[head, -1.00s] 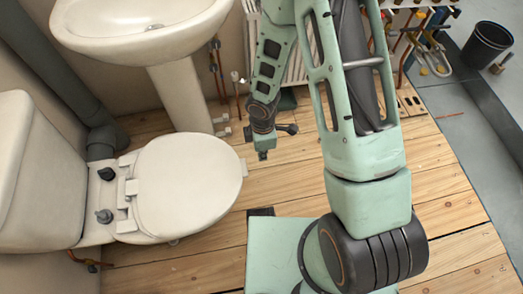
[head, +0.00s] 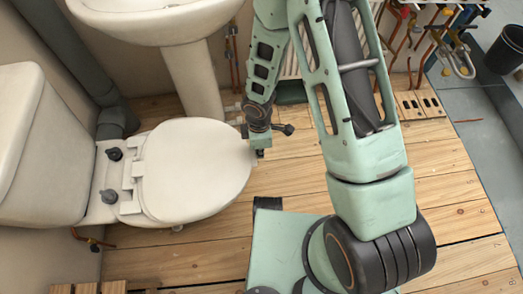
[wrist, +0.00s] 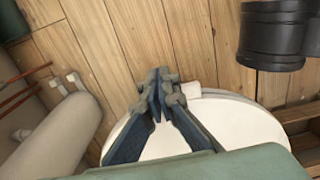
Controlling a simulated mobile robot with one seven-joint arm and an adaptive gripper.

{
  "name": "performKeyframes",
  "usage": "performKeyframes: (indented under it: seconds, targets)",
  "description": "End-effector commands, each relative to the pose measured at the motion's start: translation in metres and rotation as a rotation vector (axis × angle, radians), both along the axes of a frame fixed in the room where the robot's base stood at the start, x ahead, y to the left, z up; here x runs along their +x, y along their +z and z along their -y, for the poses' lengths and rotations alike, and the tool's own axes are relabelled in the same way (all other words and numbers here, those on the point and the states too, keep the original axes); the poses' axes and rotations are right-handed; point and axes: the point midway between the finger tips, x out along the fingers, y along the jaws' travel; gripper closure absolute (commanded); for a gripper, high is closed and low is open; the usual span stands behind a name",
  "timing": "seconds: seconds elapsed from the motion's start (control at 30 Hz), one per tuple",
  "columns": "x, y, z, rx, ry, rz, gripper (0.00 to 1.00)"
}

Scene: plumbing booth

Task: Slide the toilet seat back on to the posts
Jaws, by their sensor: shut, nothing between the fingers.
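The white toilet seat with its closed lid (head: 195,172) lies on the toilet bowl. Its pale hinge pieces (head: 132,178) are just right of two dark upright posts (head: 115,154) (head: 109,196) behind the seat. The hinges look beside the posts, not around them; any contact is unclear. My gripper (head: 261,152) is shut and empty at the seat's front edge, on the side away from the cistern. In the wrist view, the shut fingertips (wrist: 160,84) appear next to a small white tab (wrist: 191,95) on the rim of the white oval (wrist: 235,125). I cannot tell whether they touch.
The cistern (head: 38,140) stands left of the posts. A basin pedestal (head: 195,80) and copper pipes (head: 232,55) are behind the seat. A grey soil pipe (head: 112,110) rises behind the toilet.

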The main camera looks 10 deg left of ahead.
Motion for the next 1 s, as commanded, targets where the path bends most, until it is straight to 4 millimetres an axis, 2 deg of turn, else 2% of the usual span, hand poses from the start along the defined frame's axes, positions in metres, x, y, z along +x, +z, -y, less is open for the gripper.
performKeyframes:
  seconds: [0.13,0.3,1.0]
  targets:
    - [-0.007,-0.002,-0.033,0.009,0.009,0.002,1.00]
    - [-0.013,-0.001,-0.059,0.008,0.006,0.002,1.00]
    - [-0.012,0.000,-0.059,0.005,0.002,0.001,1.00]
